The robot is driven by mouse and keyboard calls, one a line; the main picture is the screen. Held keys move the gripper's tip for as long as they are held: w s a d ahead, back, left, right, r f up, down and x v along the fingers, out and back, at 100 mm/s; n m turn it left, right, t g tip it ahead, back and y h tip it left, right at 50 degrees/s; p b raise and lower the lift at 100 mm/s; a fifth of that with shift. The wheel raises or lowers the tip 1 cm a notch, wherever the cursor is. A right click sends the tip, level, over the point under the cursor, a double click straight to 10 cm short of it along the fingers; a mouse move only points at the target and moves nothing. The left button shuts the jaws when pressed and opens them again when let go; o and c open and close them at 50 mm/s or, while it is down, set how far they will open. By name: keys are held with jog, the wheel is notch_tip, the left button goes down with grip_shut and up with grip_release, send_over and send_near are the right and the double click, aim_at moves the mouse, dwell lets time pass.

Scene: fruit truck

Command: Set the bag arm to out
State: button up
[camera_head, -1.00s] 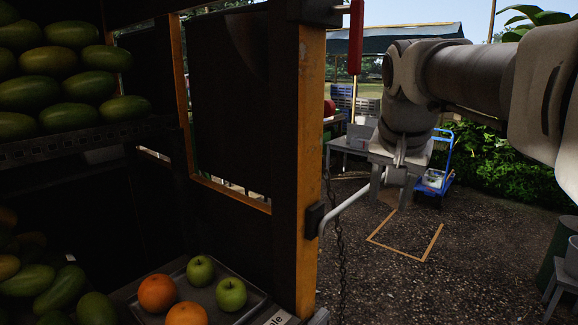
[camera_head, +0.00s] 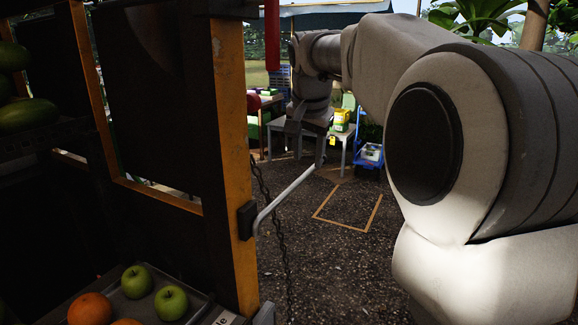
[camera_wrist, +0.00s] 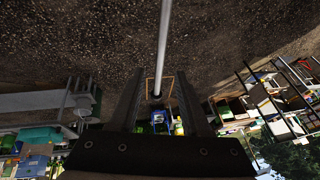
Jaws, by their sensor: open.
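My gripper (camera_head: 320,148) is at the rod's far end. In the wrist view my gripper (camera_wrist: 160,82) is open, with one dark finger on each side. The bag arm (camera_wrist: 164,40) runs down from the top edge, and its end shows between the fingers. I cannot tell whether either finger touches it.
The post (camera_head: 232,150) stands close on the left, with a hanging chain (camera_head: 272,215) beside it. A fruit tray (camera_head: 200,302) is at lower left. A wooden frame outline (camera_head: 348,222) lies on the gravel. A table (camera_head: 340,135) and blue cart (camera_head: 370,155) stand behind. My arm covers the right side.

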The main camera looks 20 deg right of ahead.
aim_at(307, 171)
jog(key=shift+x, duration=2)
grip_shut()
